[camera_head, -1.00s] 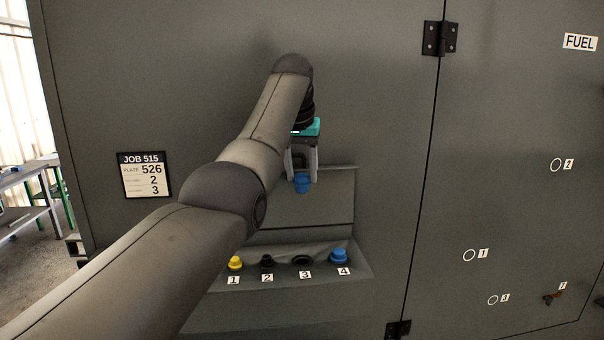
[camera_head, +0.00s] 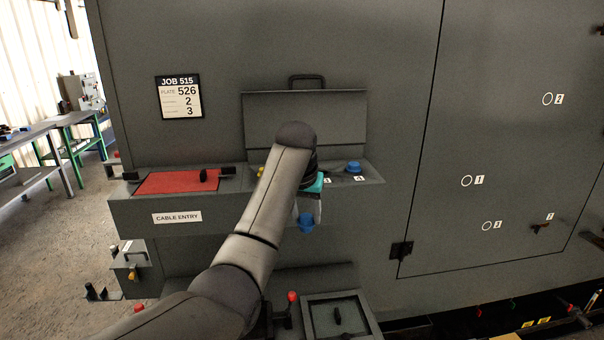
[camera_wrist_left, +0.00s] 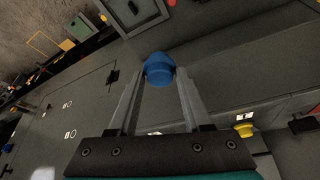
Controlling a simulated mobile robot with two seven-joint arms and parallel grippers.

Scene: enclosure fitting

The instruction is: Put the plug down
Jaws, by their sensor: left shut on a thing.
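My left gripper (camera_head: 310,212) is shut on a blue plug (camera_head: 306,223), held in the air in front of the ledge. In the left wrist view the plug (camera_wrist_left: 159,69) sits between the two fingertips (camera_wrist_left: 159,80). Another blue plug (camera_head: 353,167) stands at place 4 on the ledge. A yellow plug (camera_head: 260,171) is partly hidden behind my left arm; a yellow plug also shows in the left wrist view (camera_wrist_left: 243,130). My arm hides the places between. My right gripper is not in view.
A red mat (camera_head: 170,183) lies on the ledge at the left, above a CABLE ENTRY label (camera_head: 177,217), with black fittings at its ends. Below are a red-knobbed lever (camera_head: 292,297) and an open-topped box (camera_head: 340,300). The cabinet door (camera_head: 510,130) is to the right.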

